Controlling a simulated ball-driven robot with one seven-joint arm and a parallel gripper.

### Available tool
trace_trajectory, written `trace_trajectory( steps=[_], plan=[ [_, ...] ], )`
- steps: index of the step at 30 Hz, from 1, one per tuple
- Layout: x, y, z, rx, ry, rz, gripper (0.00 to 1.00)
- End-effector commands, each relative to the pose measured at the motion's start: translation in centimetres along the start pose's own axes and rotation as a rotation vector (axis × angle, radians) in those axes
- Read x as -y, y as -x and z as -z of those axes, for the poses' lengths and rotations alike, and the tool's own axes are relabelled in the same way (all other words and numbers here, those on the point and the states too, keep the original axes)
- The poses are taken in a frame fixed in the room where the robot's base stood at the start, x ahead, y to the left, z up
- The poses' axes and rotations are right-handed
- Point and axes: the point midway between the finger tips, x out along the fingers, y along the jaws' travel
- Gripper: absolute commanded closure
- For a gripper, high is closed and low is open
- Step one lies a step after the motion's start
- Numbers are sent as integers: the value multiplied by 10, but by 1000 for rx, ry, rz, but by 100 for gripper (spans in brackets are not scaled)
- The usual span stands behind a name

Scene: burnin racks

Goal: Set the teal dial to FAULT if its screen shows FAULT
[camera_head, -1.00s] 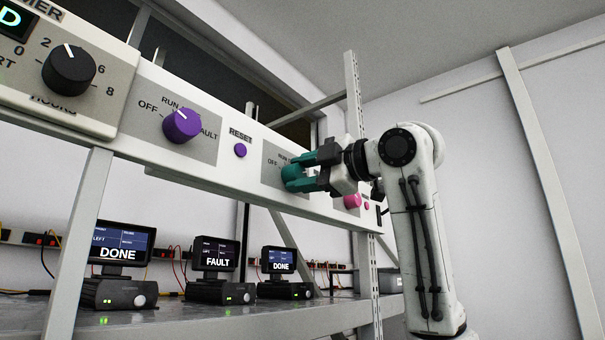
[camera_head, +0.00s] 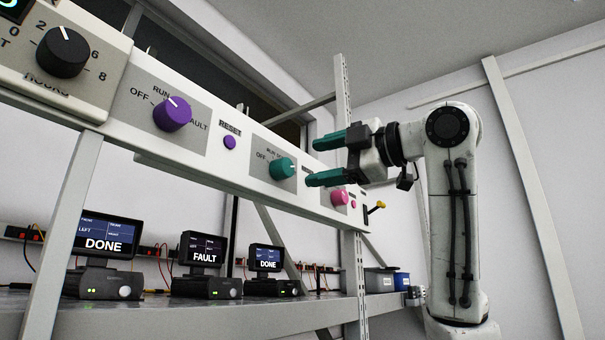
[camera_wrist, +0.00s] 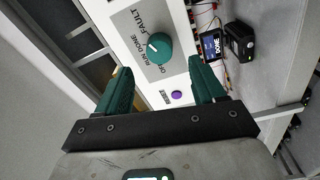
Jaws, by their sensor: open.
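The teal dial (camera_head: 282,169) sits on the long white panel. It also shows in the wrist view (camera_wrist: 160,47), where a white mark on its face points leftward toward the RUN/DONE lettering; the exact setting is hard to tell. My gripper (camera_head: 318,162) is open and empty, apart from the dial and to its right in the head view. In the wrist view the dial lies beyond the fingertips (camera_wrist: 164,68). The screen nearest below the dial (camera_head: 268,258) reads DONE; it also shows in the wrist view (camera_wrist: 211,44).
A purple dial (camera_head: 172,114), a purple reset button (camera_head: 229,142) and a pink dial (camera_head: 339,195) share the panel. A black timer knob (camera_head: 62,52) is at upper left. On the shelf, the middle screen (camera_head: 203,249) reads FAULT and the left screen (camera_head: 104,238) DONE.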

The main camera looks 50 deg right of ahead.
Motion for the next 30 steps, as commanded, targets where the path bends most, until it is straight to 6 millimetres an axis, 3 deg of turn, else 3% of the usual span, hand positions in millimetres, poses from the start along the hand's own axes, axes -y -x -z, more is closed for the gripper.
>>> trace_trajectory(
  steps=[3,9,30],
  plan=[
    [2,18,0,1,2,-2,31],
    [0,33,0,0,1,0,31],
    [0,34,0,0,1,1,31]
  ],
)
